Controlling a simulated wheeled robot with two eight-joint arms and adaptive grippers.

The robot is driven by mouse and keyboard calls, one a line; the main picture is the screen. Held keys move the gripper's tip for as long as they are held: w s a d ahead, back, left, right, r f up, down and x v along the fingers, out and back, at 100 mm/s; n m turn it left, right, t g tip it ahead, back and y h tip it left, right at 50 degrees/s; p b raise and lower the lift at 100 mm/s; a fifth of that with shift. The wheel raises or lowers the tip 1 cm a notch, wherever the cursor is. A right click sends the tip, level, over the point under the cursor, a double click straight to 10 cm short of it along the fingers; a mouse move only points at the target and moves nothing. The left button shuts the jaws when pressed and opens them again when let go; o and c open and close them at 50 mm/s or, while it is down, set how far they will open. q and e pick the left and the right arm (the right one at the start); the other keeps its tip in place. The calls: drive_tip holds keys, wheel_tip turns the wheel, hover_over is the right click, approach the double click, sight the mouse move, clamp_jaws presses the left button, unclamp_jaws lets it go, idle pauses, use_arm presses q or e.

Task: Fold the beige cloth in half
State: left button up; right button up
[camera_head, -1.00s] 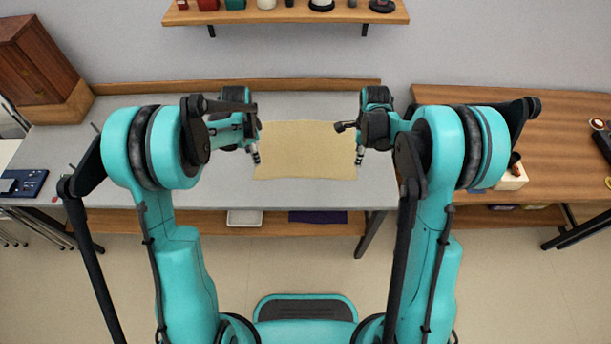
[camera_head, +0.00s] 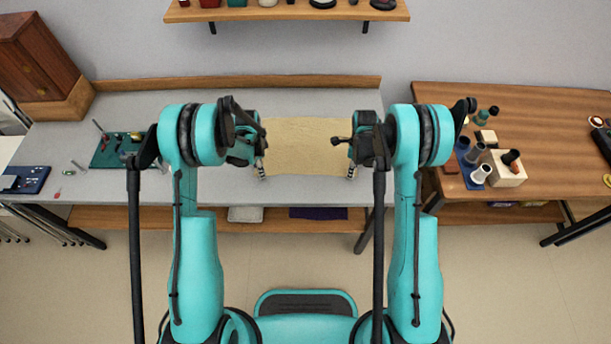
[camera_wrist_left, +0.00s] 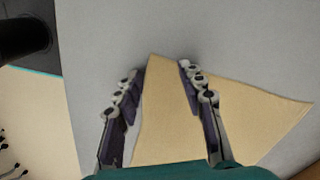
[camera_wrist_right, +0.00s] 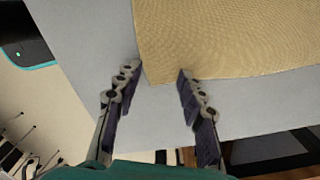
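The beige cloth (camera_head: 307,147) lies spread flat on the grey table (camera_head: 300,193), between my two grippers in the head view. My left gripper (camera_head: 262,170) is at its front left corner. In the left wrist view, the cloth (camera_wrist_left: 185,125) has a corner between the parted fingers of my left gripper (camera_wrist_left: 158,75). My right gripper (camera_head: 352,170) is at the front right corner. In the right wrist view, the cloth's corner (camera_wrist_right: 185,40) reaches between the parted fingers of my right gripper (camera_wrist_right: 160,75). Whether the fingers touch the cloth cannot be told.
A green board (camera_head: 120,152) with small parts and a dark blue tray (camera_head: 25,179) sit on the table's left. A wooden table (camera_head: 545,130) at the right carries cups and a light block (camera_head: 507,170). A shelf (camera_head: 285,12) hangs on the back wall.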

use_arm(q)
drive_tip(key=shift+f, duration=0.15)
use_arm(e)
drive_tip(key=shift+f, duration=0.2)
use_arm(q)
drive_tip(key=c, duration=0.4)
use_arm(e)
drive_tip(key=shift+r, duration=0.1)
drive_tip(key=c, duration=0.4)
use_arm(q)
drive_tip(key=shift+s, duration=0.1)
clamp_jaws()
use_arm(e)
drive_tip(key=shift+s, duration=0.1)
clamp_jaws()
use_arm(q)
drive_tip(key=shift+f, duration=0.1)
